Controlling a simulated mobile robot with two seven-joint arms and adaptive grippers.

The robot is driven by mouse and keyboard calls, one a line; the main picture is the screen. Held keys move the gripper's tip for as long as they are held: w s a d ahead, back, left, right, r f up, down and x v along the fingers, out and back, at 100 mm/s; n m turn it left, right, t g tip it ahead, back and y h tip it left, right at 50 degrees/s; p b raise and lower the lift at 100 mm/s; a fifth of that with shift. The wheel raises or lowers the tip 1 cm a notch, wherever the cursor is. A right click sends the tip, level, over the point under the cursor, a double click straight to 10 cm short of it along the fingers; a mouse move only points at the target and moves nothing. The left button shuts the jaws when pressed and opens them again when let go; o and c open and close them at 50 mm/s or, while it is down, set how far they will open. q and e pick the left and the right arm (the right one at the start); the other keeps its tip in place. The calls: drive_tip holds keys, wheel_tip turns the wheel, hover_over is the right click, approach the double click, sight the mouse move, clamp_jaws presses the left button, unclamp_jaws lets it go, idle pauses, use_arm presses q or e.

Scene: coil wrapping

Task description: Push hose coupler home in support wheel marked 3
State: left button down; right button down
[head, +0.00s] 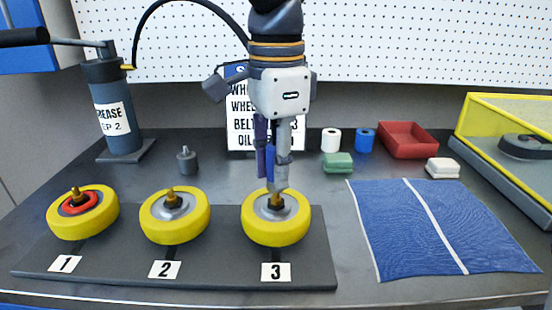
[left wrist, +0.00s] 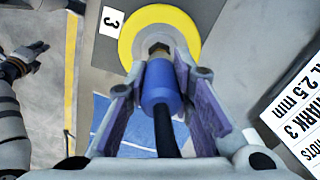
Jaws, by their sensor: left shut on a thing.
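Support wheel 3 (head: 276,232) is yellow with a grey hub and lies on a dark plate behind the label "3" (head: 276,271). It also shows in the left wrist view (left wrist: 191,22). My left gripper (head: 275,186) points down over its hub, shut on the blue hose coupler (left wrist: 160,84), which also shows between the fingers in the head view (head: 269,162). The coupler's nose is lined up with the brass fitting (left wrist: 159,49) at the hub and appears to meet it; how deep it sits is hidden. A black hose (left wrist: 166,135) trails from the coupler. My right gripper (left wrist: 20,65) seems partly visible; its jaws are unclear.
Yellow wheels 1 (head: 67,228) and 2 (head: 188,231) share the dark plate (head: 215,270). A grease pump (head: 112,92) stands back left, with the hose arching from it. A blue mat (head: 400,235) lies right. A red tray (head: 408,140) and small blocks stand behind.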

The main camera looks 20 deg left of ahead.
use_arm(q)
drive_tip(key=shift+f, duration=0.85)
drive_tip(key=c, duration=1.3)
unclamp_jaws()
wheel_tip(320, 180, up, 12)
drive_tip(key=shift+f, duration=0.1)
